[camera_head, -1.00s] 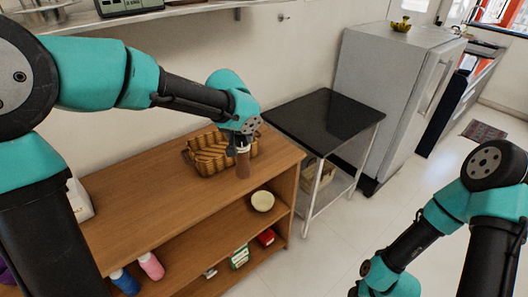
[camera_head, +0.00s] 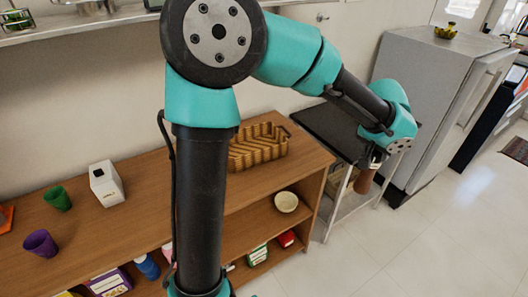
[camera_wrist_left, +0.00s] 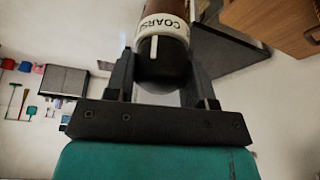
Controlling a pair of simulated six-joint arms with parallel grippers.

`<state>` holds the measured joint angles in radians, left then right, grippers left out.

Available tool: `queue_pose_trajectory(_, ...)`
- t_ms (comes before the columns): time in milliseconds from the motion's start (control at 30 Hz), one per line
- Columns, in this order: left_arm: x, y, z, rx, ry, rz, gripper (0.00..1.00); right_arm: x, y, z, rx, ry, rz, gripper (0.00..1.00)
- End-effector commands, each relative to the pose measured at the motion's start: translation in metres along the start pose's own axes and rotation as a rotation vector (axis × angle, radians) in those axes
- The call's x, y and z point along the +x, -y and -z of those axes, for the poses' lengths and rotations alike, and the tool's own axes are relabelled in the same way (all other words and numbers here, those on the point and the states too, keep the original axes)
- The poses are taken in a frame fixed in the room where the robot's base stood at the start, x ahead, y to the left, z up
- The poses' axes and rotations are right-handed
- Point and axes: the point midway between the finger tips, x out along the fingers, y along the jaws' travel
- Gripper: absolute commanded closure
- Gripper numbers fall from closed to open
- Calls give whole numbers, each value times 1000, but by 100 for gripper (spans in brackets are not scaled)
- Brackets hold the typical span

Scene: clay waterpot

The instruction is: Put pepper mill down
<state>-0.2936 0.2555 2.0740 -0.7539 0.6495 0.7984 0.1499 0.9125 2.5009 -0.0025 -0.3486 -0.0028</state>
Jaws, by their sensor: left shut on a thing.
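My left gripper (camera_head: 375,160) is shut on the pepper mill (camera_head: 364,181), a brown cylinder that hangs below it in the head view. In the left wrist view the mill (camera_wrist_left: 165,40) shows a dark end and a white band reading "COARSE", between the two fingers of my left gripper (camera_wrist_left: 162,68). The mill appears beside the right front part of the black-topped table (camera_head: 325,130), with floor behind it. Its exact height is unclear. My right gripper is out of view.
A wooden shelf unit (camera_head: 120,215) carries a wicker basket (camera_head: 258,147), a white carton (camera_head: 106,184), a green cup (camera_head: 58,199) and a purple cup (camera_head: 40,243). A cream bowl (camera_head: 286,201) sits on its lower shelf. A grey fridge (camera_head: 430,95) stands right of the black table.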

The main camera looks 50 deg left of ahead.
Motion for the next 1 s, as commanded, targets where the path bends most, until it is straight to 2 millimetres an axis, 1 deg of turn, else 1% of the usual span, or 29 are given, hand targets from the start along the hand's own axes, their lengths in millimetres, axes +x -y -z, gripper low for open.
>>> queue_pose_trajectory(200,0,0,0,0,-1,0,94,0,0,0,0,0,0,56)
queue_pose_trajectory(367,1,5,2,-23,0,9,94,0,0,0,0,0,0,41)
queue_pose_trajectory(467,2,17,8,-85,0,36,94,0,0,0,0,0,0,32)
queue_pose_trajectory(533,4,31,14,-160,-1,66,94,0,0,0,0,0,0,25)
queue_pose_trajectory(567,5,39,17,-199,0,83,94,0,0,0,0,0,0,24)
queue_pose_trajectory(667,8,71,29,-367,-1,153,94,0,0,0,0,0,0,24)
queue_pose_trajectory(767,10,114,39,-582,-1,242,94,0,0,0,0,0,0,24)
queue_pose_trajectory(800,11,132,43,-674,0,281,94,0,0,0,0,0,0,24)
queue_pose_trajectory(867,12,161,47,-821,-2,342,94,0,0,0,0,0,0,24)
queue_pose_trajectory(900,12,182,48,-924,-1,385,94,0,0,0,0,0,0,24)
queue_pose_trajectory(967,11,213,49,-1082,-1,450,94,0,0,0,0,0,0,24)
queue_pose_trajectory(1000,10,233,48,-1186,-1,494,94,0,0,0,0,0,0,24)
